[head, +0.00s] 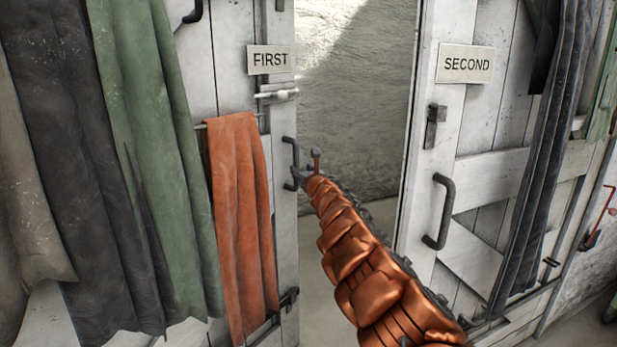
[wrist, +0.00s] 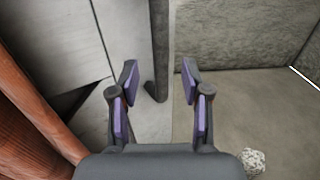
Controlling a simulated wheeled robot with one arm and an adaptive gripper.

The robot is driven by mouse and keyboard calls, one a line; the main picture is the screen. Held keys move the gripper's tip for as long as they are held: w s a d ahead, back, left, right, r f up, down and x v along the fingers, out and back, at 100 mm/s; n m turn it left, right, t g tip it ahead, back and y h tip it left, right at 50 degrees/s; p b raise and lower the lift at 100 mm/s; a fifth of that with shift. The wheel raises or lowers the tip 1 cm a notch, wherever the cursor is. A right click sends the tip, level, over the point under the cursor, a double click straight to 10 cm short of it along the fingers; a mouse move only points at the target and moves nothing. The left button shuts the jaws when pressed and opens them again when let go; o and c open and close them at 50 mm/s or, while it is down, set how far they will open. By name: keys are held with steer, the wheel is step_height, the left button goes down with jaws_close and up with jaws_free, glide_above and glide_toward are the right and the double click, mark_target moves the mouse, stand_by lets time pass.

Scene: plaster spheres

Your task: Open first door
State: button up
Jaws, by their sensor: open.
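The first door (head: 284,210) is white planks at the left of the head view, with a "FIRST" sign (head: 269,60). Its dark handle (head: 291,150) is a vertical bar near the door's right edge. A pale metal bolt (head: 277,94) sits above it. My gripper (head: 309,172) is at the handle's lower half.
An orange cloth (head: 241,220) hangs on the first door, left of the handle. Green (head: 150,130) and dark (head: 60,150) cloths hang farther left. The second door (head: 480,190) stands right, with its own handle (head: 439,211).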

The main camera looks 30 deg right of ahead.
steer(key=shift+v, duration=2.8)
steer(key=shift+r, duration=0.1)
